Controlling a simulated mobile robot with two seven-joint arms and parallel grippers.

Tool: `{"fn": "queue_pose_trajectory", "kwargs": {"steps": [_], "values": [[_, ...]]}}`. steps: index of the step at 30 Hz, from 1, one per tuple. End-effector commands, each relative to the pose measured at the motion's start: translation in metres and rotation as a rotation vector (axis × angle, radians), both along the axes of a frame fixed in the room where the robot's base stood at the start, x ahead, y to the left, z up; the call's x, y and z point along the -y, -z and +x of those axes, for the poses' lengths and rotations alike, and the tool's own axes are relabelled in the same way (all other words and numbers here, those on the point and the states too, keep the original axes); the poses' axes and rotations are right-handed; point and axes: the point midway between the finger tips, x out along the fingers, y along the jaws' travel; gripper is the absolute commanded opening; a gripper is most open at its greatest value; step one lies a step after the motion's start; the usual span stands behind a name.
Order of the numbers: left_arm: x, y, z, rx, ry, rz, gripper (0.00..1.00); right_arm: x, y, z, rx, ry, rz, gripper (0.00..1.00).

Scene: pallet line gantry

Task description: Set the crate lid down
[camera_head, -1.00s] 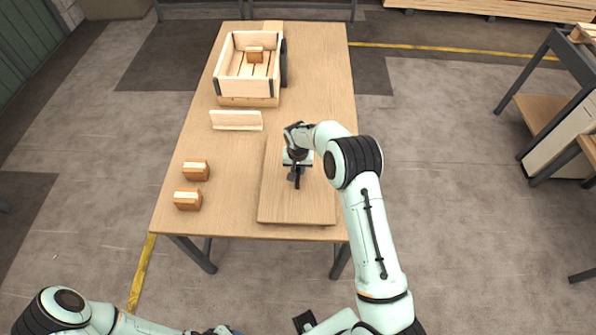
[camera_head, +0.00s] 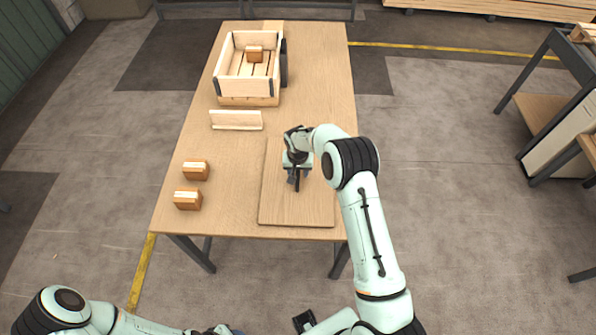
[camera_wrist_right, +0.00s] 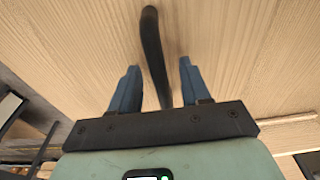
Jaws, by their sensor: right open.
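The crate lid (camera_head: 300,211) is a flat wooden board with a dark handle (camera_wrist_right: 152,50). It lies flat at the front right of the wooden table and looks to rest on its top. My right gripper (camera_head: 295,180) is above the lid with its fingers pointing down. In the right wrist view its two blue fingers (camera_wrist_right: 157,88) are apart, one on each side of the handle, with gaps visible. The open wooden crate (camera_head: 231,88) stands at the back of the table with a brown block (camera_head: 254,54) in it.
Two brown blocks (camera_head: 195,171) (camera_head: 187,200) sit at the table's left front. A pale angled wooden piece (camera_head: 236,121) lies between them and the crate. The table (camera_head: 318,80) is clear at the back right. A dark-framed rack (camera_head: 545,110) stands apart at the right.

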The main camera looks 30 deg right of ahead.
Motion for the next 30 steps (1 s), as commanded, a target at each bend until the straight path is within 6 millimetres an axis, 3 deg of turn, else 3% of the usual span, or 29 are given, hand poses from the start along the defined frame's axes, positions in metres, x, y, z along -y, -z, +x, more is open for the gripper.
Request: {"fn": "queue_pose_trajectory", "kwargs": {"steps": [16,21,30], "values": [[0.0,0.004,-0.003,-0.003,0.0,0.0,0.43,-0.007,-0.103,-0.01,0.004,-0.001,-0.001,0.47],[0.0,0.004,-0.003,-0.003,0.0,0.0,0.43,-0.007,-0.116,-0.012,0.001,0.0,0.0,0.47],[0.0,0.004,-0.003,-0.003,0.0,0.0,0.43,-0.008,-0.118,-0.012,0.001,0.0,0.0,0.47]]}}
